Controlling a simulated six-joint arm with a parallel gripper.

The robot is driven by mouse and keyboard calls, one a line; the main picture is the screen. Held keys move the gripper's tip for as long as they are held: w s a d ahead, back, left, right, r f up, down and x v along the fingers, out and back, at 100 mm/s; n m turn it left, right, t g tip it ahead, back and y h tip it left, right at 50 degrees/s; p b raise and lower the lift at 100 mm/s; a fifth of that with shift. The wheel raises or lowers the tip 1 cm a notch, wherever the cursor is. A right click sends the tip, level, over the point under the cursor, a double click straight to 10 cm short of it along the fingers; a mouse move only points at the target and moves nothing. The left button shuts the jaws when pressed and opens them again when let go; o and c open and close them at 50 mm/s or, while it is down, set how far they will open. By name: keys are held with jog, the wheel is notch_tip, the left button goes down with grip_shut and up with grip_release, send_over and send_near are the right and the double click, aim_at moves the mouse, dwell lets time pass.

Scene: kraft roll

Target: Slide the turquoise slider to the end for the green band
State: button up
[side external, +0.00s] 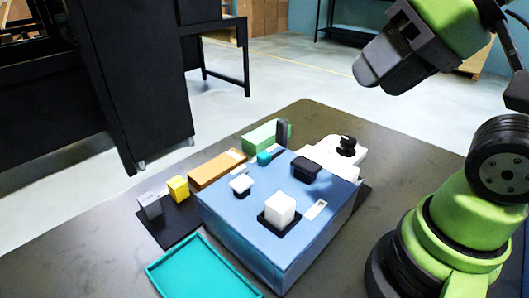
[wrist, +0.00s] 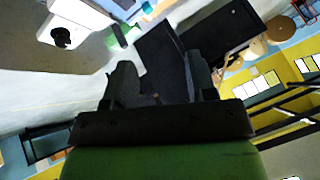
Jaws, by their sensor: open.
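The small turquoise slider (side external: 264,158) sits at the back edge of the blue box (side external: 240,215) in the side view. A green block (side external: 262,136) stands just behind it, and a long brown block (side external: 217,168) lies to its left. A separate green band cannot be made out, and the slider's track is mostly hidden. My gripper (side external: 368,72) is high at the upper right, well above and apart from the box. In the wrist view my gripper (wrist: 160,82) has its two dark fingers apart with nothing between them.
A white block (side external: 280,209), a white knob (side external: 241,184) and a black knob (side external: 305,170) stand up from the box top. A dark upright piece (side external: 283,133) is beside the green block. A yellow block (side external: 177,188), grey block (side external: 150,206) and turquoise tray (side external: 158,273) are left and in front.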

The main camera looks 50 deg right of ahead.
jog(key=n+g+h, duration=0.2)
jog(key=n+g, duration=0.2)
jog(key=g, duration=0.3)
send_over(264, 154)
notch_tip(264, 154, down, 11)
notch_tip(264, 154, down, 10)
jog(key=shift+f, duration=0.1)
